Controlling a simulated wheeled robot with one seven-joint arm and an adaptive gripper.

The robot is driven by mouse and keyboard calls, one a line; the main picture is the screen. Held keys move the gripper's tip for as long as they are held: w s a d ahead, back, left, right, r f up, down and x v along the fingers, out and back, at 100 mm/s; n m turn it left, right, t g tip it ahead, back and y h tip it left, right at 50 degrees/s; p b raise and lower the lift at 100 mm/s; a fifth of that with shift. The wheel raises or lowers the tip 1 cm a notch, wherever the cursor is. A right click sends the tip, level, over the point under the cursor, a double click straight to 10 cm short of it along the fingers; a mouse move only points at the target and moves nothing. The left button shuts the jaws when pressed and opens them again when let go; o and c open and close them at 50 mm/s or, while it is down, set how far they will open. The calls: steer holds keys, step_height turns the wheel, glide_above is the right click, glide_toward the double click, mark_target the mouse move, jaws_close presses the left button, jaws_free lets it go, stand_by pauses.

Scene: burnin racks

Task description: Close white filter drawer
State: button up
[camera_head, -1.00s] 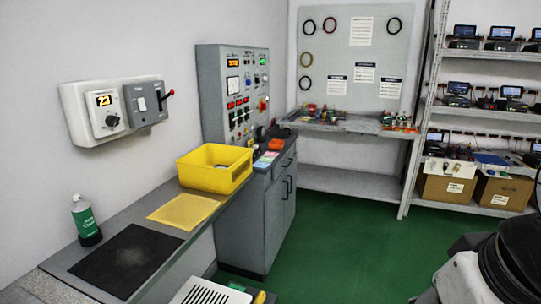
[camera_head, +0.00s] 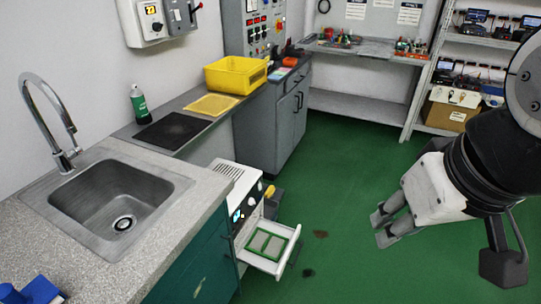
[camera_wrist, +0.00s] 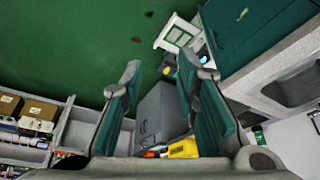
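The white filter drawer (camera_head: 291,250) is pulled out of the front of a white machine (camera_head: 243,186) low beside the counter. A green-framed filter lies in it. In the wrist view the drawer (camera_wrist: 177,36) shows small at the top, beyond my fingers. My gripper (camera_head: 381,228) is to the right of the drawer in the head view, apart from it over the green floor. In the wrist view my gripper (camera_wrist: 159,66) has its two fingers spread with nothing between them.
A counter with a steel sink (camera_head: 113,200) and teal cabinet (camera_head: 196,272) stands left of the machine. A grey cabinet (camera_head: 268,128) and yellow bin (camera_head: 236,76) are behind. Dark stains (camera_head: 320,234) mark the floor. Open green floor lies between drawer and gripper.

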steer(key=shift+s, duration=0.15)
steer(key=shift+s, duration=0.1)
